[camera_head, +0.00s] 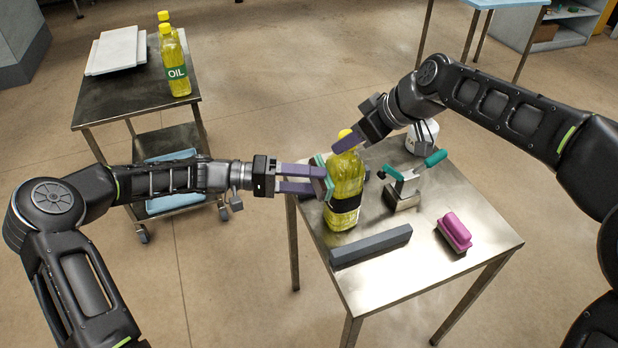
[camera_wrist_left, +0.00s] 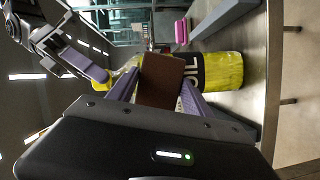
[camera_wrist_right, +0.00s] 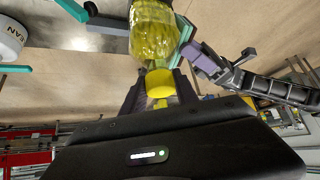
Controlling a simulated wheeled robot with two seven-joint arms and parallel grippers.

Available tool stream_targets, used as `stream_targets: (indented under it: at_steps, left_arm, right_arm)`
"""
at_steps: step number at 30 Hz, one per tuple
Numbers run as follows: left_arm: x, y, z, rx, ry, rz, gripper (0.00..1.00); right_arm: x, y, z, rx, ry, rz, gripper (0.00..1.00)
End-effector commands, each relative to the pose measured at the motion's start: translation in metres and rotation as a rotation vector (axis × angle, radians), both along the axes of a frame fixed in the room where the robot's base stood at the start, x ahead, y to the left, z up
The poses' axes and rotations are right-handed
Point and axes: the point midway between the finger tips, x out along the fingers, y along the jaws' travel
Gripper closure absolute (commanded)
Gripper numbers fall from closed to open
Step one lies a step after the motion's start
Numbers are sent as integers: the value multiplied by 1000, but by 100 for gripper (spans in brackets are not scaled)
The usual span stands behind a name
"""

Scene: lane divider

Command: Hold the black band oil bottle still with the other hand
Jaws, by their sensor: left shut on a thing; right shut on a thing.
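The black band oil bottle (camera_head: 345,192) is yellow, with a black band low on its body, and stands upright on the metal table. My right gripper (camera_head: 350,140) is shut on its yellow cap end from above; the cap (camera_wrist_right: 159,83) shows between the fingers in the right wrist view. My left gripper (camera_head: 315,180) is shut on a teal and brown pad (camera_wrist_left: 160,80), beside the bottle's left side. The pad appears to touch the bottle in the right wrist view. The bottle (camera_wrist_left: 220,71) lies just beyond the pad in the left wrist view, which hides part of it.
On the table (camera_head: 385,285) are a grey bar (camera_head: 370,245), a pink-handled block (camera_head: 455,232), a teal-handled metal tool (camera_head: 405,185) and a white container (camera_head: 422,137). A cart (camera_head: 130,98) at left holds two oil bottles (camera_head: 175,65) and white trays (camera_head: 117,50). The table's front right is bare.

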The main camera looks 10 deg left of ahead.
Motion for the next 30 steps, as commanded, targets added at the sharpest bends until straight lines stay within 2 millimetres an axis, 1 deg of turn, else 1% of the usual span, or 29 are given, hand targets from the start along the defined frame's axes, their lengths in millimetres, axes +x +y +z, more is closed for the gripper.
stream_targets:
  at_steps: [6,11,30]
  left_arm:
    - [-18,-11,0,0,0,-2,74]
    - [-27,-17,0,0,0,-2,74]
    - [-26,-21,0,-1,0,-1,74]
  right_arm:
    - [0,1,0,1,0,1,100]
    - [-1,1,0,2,1,0,100]
    - [-2,2,0,2,2,4,100]
